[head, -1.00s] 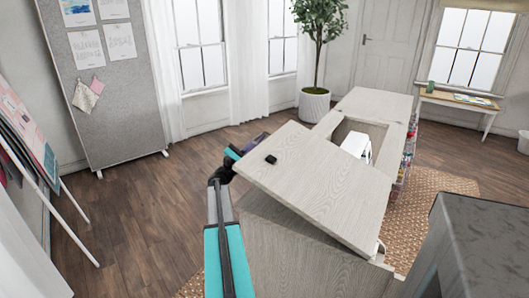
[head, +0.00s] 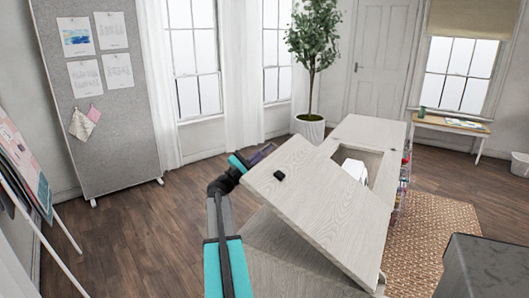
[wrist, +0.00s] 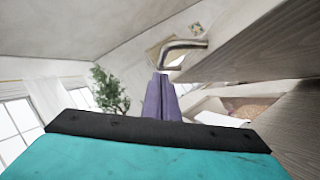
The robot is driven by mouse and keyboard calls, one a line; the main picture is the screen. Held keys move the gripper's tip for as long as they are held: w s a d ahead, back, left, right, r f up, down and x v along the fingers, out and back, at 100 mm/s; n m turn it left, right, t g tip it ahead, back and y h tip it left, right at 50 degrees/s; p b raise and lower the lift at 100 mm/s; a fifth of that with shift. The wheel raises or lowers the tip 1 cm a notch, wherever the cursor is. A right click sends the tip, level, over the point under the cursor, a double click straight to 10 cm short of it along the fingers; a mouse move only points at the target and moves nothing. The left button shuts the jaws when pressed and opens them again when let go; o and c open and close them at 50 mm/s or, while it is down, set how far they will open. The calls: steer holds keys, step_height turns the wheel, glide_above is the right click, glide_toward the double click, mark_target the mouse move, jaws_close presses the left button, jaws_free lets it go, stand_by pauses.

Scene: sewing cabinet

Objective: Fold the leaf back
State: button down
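The leaf (head: 325,205) is a pale wood-grain panel on the sewing cabinet (head: 375,131). It stands tilted, its left edge raised off the cabinet. A small black piece (head: 279,175) sits on its face near the left corner. My gripper (head: 262,154) is at the leaf's far left edge, partly hidden by it. In the wrist view my purple fingers (wrist: 161,98) are close together, and their tips meet a bent metal handle (wrist: 185,45) beside the leaf's edge (wrist: 250,50). They look shut on this handle, though the contact is partly hidden.
A white machine (head: 354,169) sits in the cabinet's opening, right of the leaf. A potted tree (head: 311,128) stands behind the cabinet. A grey pinboard (head: 100,130) and an easel (head: 25,165) are left. Wooden floor (head: 140,235) is clear left of my arm.

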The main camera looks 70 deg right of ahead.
steer(key=shift+r, duration=0.1)
steer(key=w+a+f+b, duration=0.3)
steer(key=w+a+f, duration=0.3)
steer(key=a+f, duration=0.1)
steer(key=shift+w, duration=0.2)
stand_by(0.8)
